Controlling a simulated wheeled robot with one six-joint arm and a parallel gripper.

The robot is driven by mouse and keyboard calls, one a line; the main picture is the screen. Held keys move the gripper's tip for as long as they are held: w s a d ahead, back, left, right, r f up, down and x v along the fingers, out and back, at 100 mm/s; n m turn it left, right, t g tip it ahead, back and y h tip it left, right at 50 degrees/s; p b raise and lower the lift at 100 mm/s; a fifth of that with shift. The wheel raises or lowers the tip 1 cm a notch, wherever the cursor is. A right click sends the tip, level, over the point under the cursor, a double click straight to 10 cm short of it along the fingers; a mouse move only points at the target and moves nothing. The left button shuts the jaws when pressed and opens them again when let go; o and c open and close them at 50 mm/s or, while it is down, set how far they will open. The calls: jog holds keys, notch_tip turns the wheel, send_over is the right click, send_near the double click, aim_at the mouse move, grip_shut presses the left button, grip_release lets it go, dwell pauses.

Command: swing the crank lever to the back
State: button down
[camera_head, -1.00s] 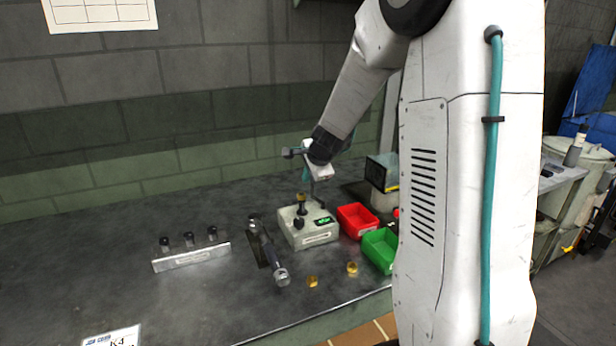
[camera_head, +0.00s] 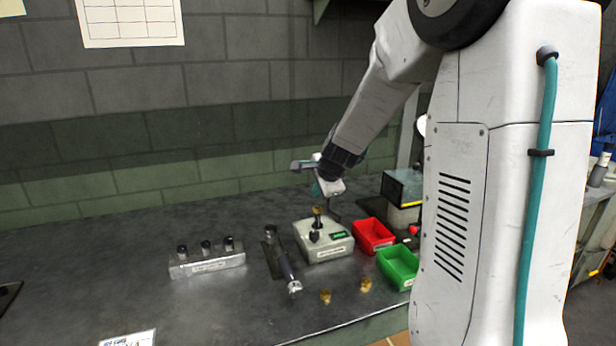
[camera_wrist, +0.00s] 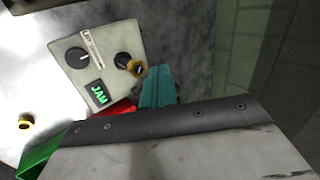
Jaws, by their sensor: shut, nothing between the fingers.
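A grey machine box (camera_head: 338,250) stands on the bench with a green display, which reads "JAM" in the wrist view (camera_wrist: 98,93). A dark post with a gold piece (camera_head: 317,211) on it rises from the box. A dark lever with a pale metal end (camera_head: 294,287), apparently the crank lever, lies along the box's left side and points to the front. My gripper (camera_head: 331,203) is above the back of the box, partly hidden by my wrist. In the wrist view its teal fingers (camera_wrist: 159,72) are shut and empty, close to the gold piece. The lever is not visible there.
A red bin (camera_head: 373,235) and a green bin (camera_head: 398,268) stand right of the box. Two gold pieces (camera_head: 325,297) lie in front. A pale rack (camera_head: 207,263) with dark-topped pegs stands left. A dark boxy device (camera_head: 402,188) is behind the bins. The bench's left side is mostly clear.

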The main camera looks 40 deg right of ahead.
jog(key=s+a+r, duration=0.2)
jog(key=a+r, duration=0.3)
jog(key=r, duration=0.2)
jog(key=shift+s+r, duration=0.3)
jog(key=shift+r, duration=0.1)
jog(key=s+a+n+g, duration=0.2)
jog(key=s+a+n, duration=0.3)
jog(key=s, duration=0.5)
jog(key=s+a+n+g+y, duration=0.1)
jog(key=s+a+n+g, duration=0.1)
jog(key=s+a+n, duration=0.3)
jog(key=s+a+n+g, duration=0.2)
jog(key=s+a+n, duration=0.3)
jog(key=s+n, duration=0.5)
jog(key=s, duration=0.5)
jog(key=shift+s+a+f, duration=0.15)
jog(key=shift+s+f, duration=0.2)
jog(key=shift+s, duration=0.05)
